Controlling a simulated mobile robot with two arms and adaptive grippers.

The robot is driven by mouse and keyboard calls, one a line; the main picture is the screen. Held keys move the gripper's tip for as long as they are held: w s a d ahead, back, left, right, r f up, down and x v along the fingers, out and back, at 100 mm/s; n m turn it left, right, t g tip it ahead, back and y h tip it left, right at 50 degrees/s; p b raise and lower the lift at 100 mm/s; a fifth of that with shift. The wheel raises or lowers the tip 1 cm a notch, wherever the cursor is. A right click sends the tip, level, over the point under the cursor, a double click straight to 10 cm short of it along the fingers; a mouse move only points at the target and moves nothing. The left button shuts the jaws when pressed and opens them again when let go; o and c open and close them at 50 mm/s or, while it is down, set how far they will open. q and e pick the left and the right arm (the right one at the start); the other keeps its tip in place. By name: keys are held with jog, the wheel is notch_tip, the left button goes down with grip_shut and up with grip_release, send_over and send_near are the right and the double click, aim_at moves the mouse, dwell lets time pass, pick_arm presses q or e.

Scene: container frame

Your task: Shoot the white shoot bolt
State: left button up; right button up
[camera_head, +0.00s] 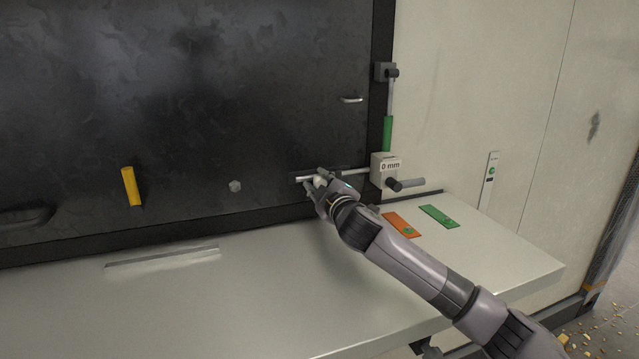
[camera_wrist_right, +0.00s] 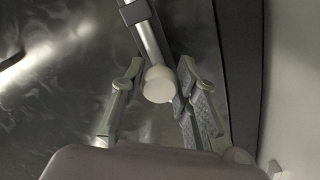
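The white shoot bolt is a pale rod (camera_head: 350,173) lying nearly level along the lower right of the dark panel, beside the block marked "0 mm" (camera_head: 385,165). In the right wrist view, the rod (camera_wrist_right: 150,42) passes through a dark bracket and ends in a round white knob (camera_wrist_right: 158,85). My right gripper (camera_head: 315,181) is at the rod's left part. In the wrist view, its fingers (camera_wrist_right: 160,72) are spread on either side of the knob. A gap shows on the left; the right finger is close to the knob, contact unclear. My left gripper is out of view.
A vertical bolt with a green sleeve (camera_head: 387,134) stands above the block. A yellow handle (camera_head: 131,186) and a hex knob (camera_head: 235,186) are on the panel. A metal strip (camera_head: 165,257), an orange plate (camera_head: 401,224) and a green plate (camera_head: 438,216) lie on the pale shelf (camera_head: 250,310).

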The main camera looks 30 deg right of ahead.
grip_shut()
dwell(0.3)
jog(key=shift+s+d, duration=0.25)
jog(key=shift+d, duration=0.75)
jog(key=shift+s+d, duration=0.2)
jog(key=shift+d, duration=0.75)
jog(key=shift+o, duration=0.2)
grip_release()
jog(key=o, duration=0.5)
jog(key=shift+d, duration=0.15)
jog(key=v, duration=1.2)
jog(key=shift+s, duration=0.1)
